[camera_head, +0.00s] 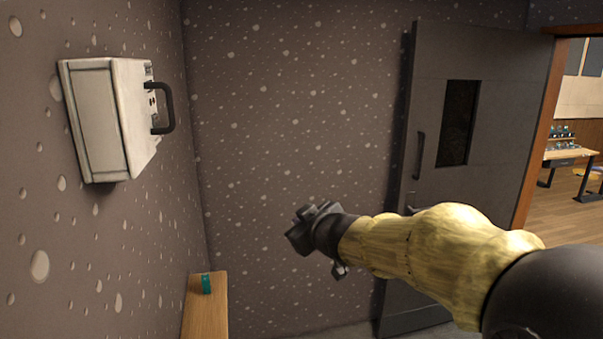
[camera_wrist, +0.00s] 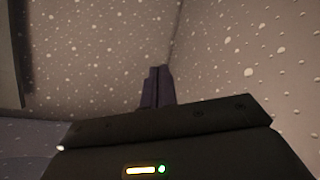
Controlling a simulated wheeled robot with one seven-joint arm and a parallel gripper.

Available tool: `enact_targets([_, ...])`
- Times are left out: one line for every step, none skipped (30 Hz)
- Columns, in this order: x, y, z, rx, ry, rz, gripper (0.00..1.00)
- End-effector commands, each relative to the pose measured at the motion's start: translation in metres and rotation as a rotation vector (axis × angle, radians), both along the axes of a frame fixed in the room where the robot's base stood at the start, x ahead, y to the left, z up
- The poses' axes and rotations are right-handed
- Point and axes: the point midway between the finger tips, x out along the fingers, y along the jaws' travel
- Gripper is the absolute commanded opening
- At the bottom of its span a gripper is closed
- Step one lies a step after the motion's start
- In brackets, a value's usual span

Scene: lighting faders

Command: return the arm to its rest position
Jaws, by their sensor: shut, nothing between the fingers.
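My gripper (camera_head: 300,232) is at the end of my arm, which reaches in from the lower right of the head view. It is in the air in front of the speckled wall and touches nothing that I can see. In the wrist view my gripper's dark fingers (camera_wrist: 157,87) are together, with nothing between them. Speckled walls fill the space beyond them.
A pale wall box (camera_head: 95,120) with a dark handle hangs on the left wall. A wooden ledge (camera_head: 208,315) with a small green object (camera_head: 206,284) is below. A grey door (camera_head: 480,60) with a dark window stands behind my arm, beside an opening to another room.

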Motion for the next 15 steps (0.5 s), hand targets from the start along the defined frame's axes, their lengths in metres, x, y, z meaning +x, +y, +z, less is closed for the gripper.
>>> enact_targets([-0.007,-0.017,-0.029,0.000,0.069,-0.060,0.00])
enact_targets([-0.011,-0.028,-0.043,0.001,0.109,-0.096,0.00])
enact_targets([-0.019,-0.041,-0.063,0.003,0.164,-0.144,0.00])
enact_targets([-0.025,-0.051,-0.077,0.005,0.206,-0.179,0.00])
enact_targets([-0.032,-0.060,-0.092,0.005,0.249,-0.213,0.00])
enact_targets([-0.042,-0.073,-0.110,0.008,0.306,-0.259,0.00])
enact_targets([-0.051,-0.081,-0.124,0.010,0.350,-0.293,0.00])
enact_targets([-0.061,-0.090,-0.138,0.014,0.393,-0.326,0.00])
enact_targets([-0.074,-0.100,-0.155,0.018,0.453,-0.369,0.00])
enact_targets([-0.085,-0.108,-0.168,0.023,0.498,-0.401,0.00])
enact_targets([-0.096,-0.115,-0.181,0.028,0.543,-0.434,0.00])
enact_targets([-0.112,-0.124,-0.198,0.033,0.605,-0.473,0.00])
enact_targets([-0.125,-0.130,-0.210,0.040,0.653,-0.505,0.00])
enact_targets([-0.139,-0.135,-0.222,0.047,0.700,-0.535,0.00])
enact_targets([-0.157,-0.141,-0.236,0.057,0.764,-0.574,0.00])
